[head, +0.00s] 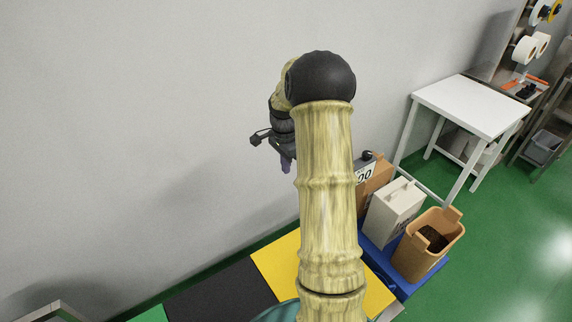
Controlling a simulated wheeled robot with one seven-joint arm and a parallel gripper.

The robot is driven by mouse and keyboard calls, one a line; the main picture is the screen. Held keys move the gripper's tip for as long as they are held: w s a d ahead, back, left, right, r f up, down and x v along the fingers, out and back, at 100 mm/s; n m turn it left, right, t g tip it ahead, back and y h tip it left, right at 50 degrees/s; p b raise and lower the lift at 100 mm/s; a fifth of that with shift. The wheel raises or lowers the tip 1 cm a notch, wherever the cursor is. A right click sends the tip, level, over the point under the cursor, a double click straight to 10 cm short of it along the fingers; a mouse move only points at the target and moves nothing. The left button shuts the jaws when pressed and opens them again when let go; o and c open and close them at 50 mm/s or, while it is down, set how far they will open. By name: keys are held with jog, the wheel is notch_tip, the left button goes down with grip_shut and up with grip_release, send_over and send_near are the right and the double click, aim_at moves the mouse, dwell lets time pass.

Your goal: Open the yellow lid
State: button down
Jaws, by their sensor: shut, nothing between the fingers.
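The yellow lid (275,264) is a flat panel at the bottom middle of the head view, with black and green panels to its left. It lies flat and looks closed. My arm crosses in front of it and hides its middle. My gripper (287,164) is up near the grey wall, above and beyond the lid, and clear of it. Its purple fingertips point down and are shut with nothing between them. My arm partly hides the gripper. I cannot make out a handle on the lid.
A black panel (215,293) adjoins the yellow lid. To the right, a blue platform (424,275) bears an open tan bin (442,262), a white box (390,215) and a brown box (374,182). A white table (470,103) stands farther back. Green floor is clear at lower right.

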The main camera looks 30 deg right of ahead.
dwell(0.8)
jog(key=c, duration=1.5)
grip_release()
notch_tip(320, 180, up, 17)
jog(key=b, duration=0.3)
jog(key=shift+w+r+b, duration=0.2)
jog(key=shift+w+b, duration=0.15)
